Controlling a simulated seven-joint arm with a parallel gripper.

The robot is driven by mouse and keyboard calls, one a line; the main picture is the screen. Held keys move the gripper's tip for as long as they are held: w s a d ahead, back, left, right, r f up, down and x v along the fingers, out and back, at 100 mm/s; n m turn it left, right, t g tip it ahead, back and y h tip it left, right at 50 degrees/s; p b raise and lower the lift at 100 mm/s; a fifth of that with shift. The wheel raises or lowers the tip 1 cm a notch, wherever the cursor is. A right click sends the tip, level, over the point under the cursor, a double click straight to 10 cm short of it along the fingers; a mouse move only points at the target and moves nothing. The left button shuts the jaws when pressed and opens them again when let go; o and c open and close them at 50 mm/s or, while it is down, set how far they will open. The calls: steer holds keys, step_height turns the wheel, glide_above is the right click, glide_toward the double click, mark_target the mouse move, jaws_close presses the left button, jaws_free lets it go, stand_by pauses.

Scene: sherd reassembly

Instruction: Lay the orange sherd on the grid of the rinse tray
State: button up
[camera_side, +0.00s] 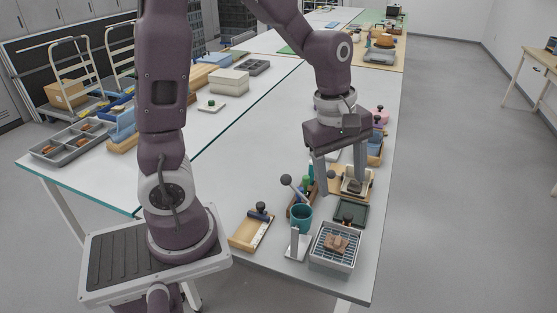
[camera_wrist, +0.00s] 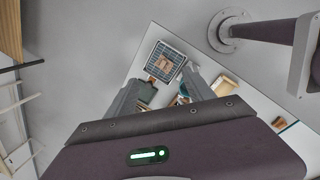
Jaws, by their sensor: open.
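The rinse tray (camera_side: 316,262) is a light grey box with a dark barred grid, near the front end of the table. A brown-orange sherd (camera_side: 337,243) lies on its grid, about the middle. The wrist view shows the tray (camera_wrist: 153,70) and the sherd (camera_wrist: 165,63) beyond the fingertips. My gripper (camera_side: 341,188) is open and empty, above the table and behind the tray in the side view, apart from the sherd. Its two fingers also show in the wrist view (camera_wrist: 164,78), spread wide.
A teal cup (camera_side: 301,218) and a white upright stand (camera_side: 297,246) are left of the tray. A dark green tray (camera_side: 351,212) sits just behind it. A wooden board with a black knob (camera_side: 250,232) lies further left. Bare table separates that board from the stand.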

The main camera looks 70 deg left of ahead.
steer(key=s+r+m+t, duration=0.1)
steer(key=s+r+m, duration=0.3)
steer(key=s+m, duration=0.4)
steer(key=s+r+m+t+y, duration=0.1)
steer(key=s+r+m+t, duration=0.1)
steer(key=s+r+m, duration=0.3)
steer(key=s+m, duration=0.2)
steer(key=m, duration=0.2)
steer(key=shift+s+d+r+t, duration=0.3)
steer(key=shift+s+d, duration=0.1)
